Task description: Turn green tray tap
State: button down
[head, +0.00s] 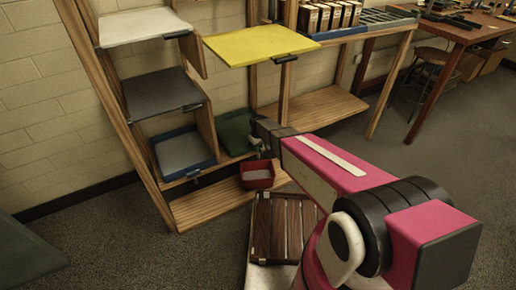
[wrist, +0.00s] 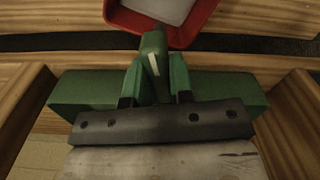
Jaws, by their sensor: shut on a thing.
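The green tray (head: 235,130) sits on the lower right level of the wooden rack, partly hidden by my arm. In the wrist view its green side (wrist: 232,88) runs behind my gripper. The tap's lever (wrist: 153,48), green with a pale stripe, stands out between my two fingers. My gripper (wrist: 156,75) is shut on this lever, with one finger on either side. In the head view my gripper (head: 254,144) is small beside the tray's front, and the lever cannot be made out there.
A red tub (head: 257,174) with a pale inside stands just below, on the rack's bottom board. A blue-rimmed tray (head: 183,152), a grey tray (head: 160,93), a white tray (head: 143,25) and a yellow tray (head: 262,43) fill other levels. A slatted wooden piece (head: 283,228) is nearer me.

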jog(key=n, duration=0.4)
jog(key=shift+n, duration=0.3)
jog(key=n, duration=0.3)
jog(key=shift+n, duration=0.4)
jog(key=n, duration=0.3)
jog(key=shift+n, duration=2)
jog(key=c, duration=1)
grip_release()
notch_tip(320, 180, up, 11)
